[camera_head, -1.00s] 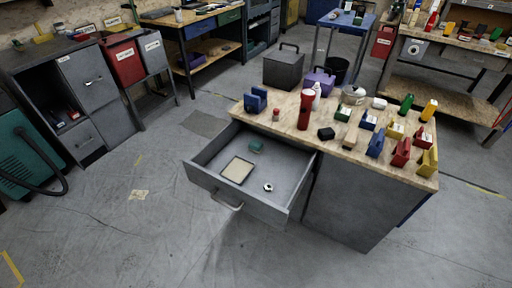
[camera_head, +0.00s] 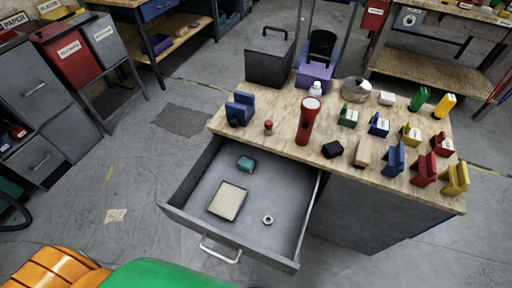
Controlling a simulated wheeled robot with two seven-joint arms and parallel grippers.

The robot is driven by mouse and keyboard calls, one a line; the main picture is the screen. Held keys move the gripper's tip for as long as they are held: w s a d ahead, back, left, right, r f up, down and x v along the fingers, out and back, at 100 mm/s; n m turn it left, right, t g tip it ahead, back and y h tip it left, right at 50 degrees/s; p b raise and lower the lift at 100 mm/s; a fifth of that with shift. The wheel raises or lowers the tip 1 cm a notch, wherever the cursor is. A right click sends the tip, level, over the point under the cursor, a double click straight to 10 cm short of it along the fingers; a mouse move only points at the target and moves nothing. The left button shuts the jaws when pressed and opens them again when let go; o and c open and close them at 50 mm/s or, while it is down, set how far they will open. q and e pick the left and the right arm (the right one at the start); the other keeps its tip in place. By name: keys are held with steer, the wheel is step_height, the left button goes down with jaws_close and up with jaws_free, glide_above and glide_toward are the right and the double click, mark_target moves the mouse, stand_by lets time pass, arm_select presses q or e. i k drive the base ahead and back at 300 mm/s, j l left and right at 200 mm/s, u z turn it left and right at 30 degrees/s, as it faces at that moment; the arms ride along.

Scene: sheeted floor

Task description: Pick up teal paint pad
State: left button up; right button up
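A small teal block, which looks like the teal paint pad (camera_head: 246,164), lies in the open drawer (camera_head: 188,222) of the workbench, near the drawer's back. A framed beige square pad (camera_head: 227,201) lies in front of it, and a small metal ring (camera_head: 267,220) lies to the right. The teal pad is not touched by anything of mine. Neither of my grippers shows in the view.
The wooden bench top (camera_head: 285,130) above the drawer holds a red flashlight (camera_head: 308,120), a blue block (camera_head: 240,108) and several coloured blocks. A dark box (camera_head: 269,60) and a purple box (camera_head: 313,78) stand at the back edge.

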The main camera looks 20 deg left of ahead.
mark_target(245, 164)
steer(key=j+z, duration=0.3)
steer(key=j, duration=0.45)
steer(key=j+z, duration=0.35)
steer(key=j, duration=0.4)
steer(key=k+j+z, duration=0.1)
steer(key=j+z, duration=0.2)
steer(key=j, duration=0.45)
steer(key=i+j+z, duration=0.15)
steer(key=j+z, duration=0.3)
steer(key=j, duration=0.5)
steer(key=j+z, duration=0.5)
steer(key=j, duration=0.45)
steer(key=i+j+z, duration=0.2)
steer(key=j, duration=0.3)
steer(key=k, duration=0.1)
